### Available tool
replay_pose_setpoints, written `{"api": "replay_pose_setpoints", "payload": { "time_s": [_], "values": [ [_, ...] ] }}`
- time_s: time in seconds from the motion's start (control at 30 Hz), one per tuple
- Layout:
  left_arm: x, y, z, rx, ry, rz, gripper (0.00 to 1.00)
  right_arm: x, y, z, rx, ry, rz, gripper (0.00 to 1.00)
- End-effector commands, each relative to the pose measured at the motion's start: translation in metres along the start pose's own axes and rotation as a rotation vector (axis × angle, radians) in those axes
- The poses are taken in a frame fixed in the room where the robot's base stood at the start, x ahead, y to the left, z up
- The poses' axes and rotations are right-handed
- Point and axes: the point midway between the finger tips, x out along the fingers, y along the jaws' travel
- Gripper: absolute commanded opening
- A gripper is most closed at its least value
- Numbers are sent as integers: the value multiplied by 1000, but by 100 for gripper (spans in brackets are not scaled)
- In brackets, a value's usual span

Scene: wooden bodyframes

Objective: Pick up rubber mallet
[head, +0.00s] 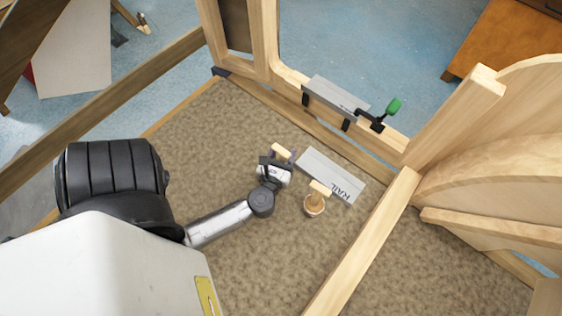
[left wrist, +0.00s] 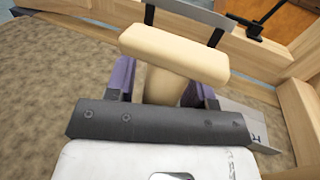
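A mallet-like tool with a pale cream block head (head: 281,152) is at my left gripper (head: 275,163) in the head view. In the left wrist view its head (left wrist: 175,54) lies crosswise above a pale handle (left wrist: 165,88). The handle runs down between the two purple fingers of my left gripper (left wrist: 165,92). The dark gripper body hides the lower handle, so I cannot tell whether the fingers press on it. A similar pale crosspiece tool with a round base (head: 316,197) stands apart, to the right of the gripper. My right gripper is not in view.
A grey plate marked RAIL (head: 331,175) lies right of the left gripper. Wooden beams (head: 365,240) border the brown floor panel (head: 200,130). The panel left of the gripper is clear.

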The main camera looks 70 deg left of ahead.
Motion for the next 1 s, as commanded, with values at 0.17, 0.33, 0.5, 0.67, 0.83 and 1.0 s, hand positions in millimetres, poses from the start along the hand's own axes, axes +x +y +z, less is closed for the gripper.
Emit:
{"api": "replay_pose_setpoints", "payload": {
  "time_s": [0.17,0.33,0.5,0.67,0.83,1.0],
  "values": [
    [0,0,0,0,0,0,31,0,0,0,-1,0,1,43],
    [0,0,0,0,0,0,15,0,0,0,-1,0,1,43],
    [0,0,0,-1,-1,0,4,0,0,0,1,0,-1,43],
    [0,0,1,-1,-1,0,4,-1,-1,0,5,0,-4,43],
    [0,0,19,-4,-1,1,4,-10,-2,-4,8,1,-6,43],
    [0,0,51,-4,-1,2,4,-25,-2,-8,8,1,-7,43]
  ]
}}
